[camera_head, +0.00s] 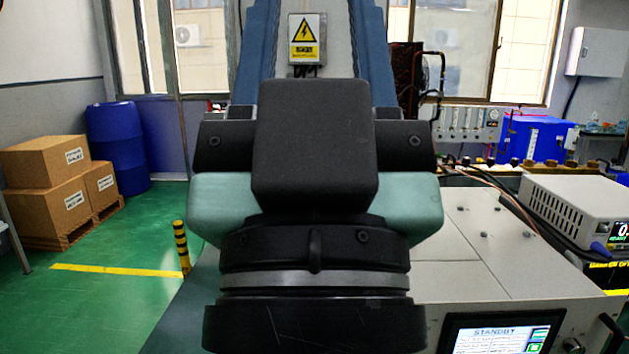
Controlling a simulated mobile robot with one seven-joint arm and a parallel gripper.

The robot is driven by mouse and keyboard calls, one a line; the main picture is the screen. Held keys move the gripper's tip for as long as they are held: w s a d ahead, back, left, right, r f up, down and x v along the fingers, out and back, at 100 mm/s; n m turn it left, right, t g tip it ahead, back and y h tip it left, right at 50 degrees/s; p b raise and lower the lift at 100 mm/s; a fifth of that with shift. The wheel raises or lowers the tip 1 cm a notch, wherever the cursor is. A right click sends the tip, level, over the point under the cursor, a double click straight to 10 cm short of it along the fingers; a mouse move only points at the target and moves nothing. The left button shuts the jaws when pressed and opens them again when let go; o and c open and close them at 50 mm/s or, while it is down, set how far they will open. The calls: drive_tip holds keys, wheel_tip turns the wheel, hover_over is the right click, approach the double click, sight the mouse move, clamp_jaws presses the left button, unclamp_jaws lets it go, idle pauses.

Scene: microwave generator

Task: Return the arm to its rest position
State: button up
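My gripper (315,150) fills the middle of the head view, seen from behind. Its black wrist, with a grey ring, rises from the bottom edge, and a black block stands at the centre. Teal and black parts spread to both sides. The fingers are hidden, so I cannot see whether they are open or shut, or whether they hold anything. The white generator cabinet (486,234) is at the lower right, partly covered by my wrist. Its front screen (495,338) reads "STANDBY".
A bench instrument (580,205) with cables stands at the right. A blue box (537,137) is behind it. Cardboard boxes (40,160), a blue barrel (116,145) and a black-and-yellow post (181,246) are at the left. Green floor between them is clear. A warning sign (307,38) is behind my gripper.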

wheel_tip(320, 180, up, 21)
drive_tip(key=p, duration=1.8)
drive_tip(key=shift+f, duration=0.1)
